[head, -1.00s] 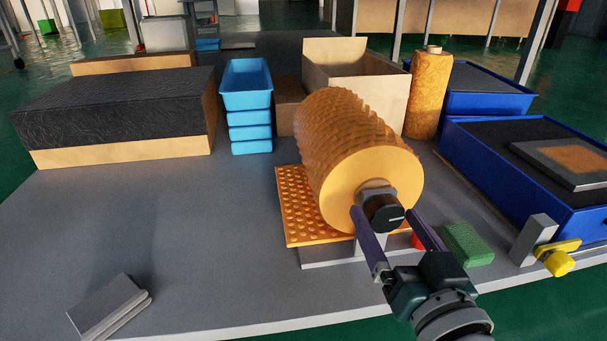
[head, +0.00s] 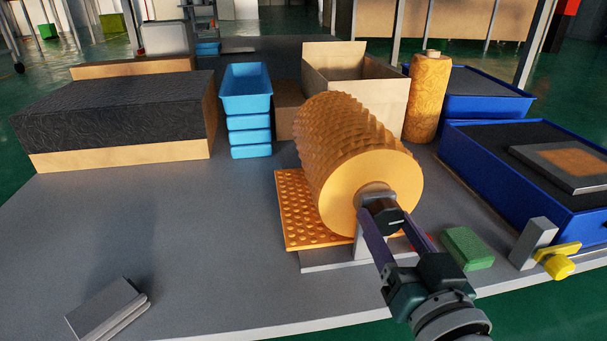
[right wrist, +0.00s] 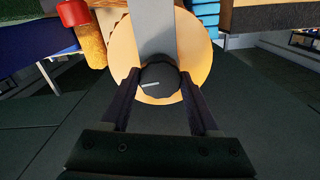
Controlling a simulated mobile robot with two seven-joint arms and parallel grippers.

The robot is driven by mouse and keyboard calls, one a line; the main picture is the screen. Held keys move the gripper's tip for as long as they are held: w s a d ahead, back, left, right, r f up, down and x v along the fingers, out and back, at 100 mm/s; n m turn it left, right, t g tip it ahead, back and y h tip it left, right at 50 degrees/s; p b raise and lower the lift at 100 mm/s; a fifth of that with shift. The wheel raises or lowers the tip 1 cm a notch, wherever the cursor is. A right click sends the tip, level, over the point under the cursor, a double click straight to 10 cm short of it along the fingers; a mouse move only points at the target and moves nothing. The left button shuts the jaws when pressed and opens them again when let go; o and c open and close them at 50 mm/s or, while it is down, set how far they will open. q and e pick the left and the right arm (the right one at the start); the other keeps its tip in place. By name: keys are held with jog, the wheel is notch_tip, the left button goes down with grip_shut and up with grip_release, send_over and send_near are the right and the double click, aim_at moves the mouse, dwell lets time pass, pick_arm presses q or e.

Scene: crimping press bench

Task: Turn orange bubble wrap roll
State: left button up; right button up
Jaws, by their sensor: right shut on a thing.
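The orange bubble wrap roll (head: 350,165) lies on its side on a grey stand (head: 335,262), its flat round end facing me. A dimpled orange sheet (head: 300,212) hangs off it onto the bench at the left. A dark round knob (head: 388,221) with a pale mark sits at the middle of the roll's near end. My right gripper (head: 393,223) is shut on the knob. In the right wrist view the fingers (right wrist: 158,88) hold the knob (right wrist: 160,80) from both sides, with the roll's pale end (right wrist: 193,48) behind. My left gripper is not in view.
A green block (head: 466,248) and a yellow-handled clamp (head: 556,258) are to the right. Blue trays (head: 480,185) stand at the right edge. Stacked light-blue bins (head: 248,134) and an upright orange roll (head: 428,95) are behind. The bench's front left is mostly clear.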

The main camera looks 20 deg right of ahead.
grip_shut()
jog(key=shift+m, duration=0.7)
jog(key=o, duration=1.3)
grip_release()
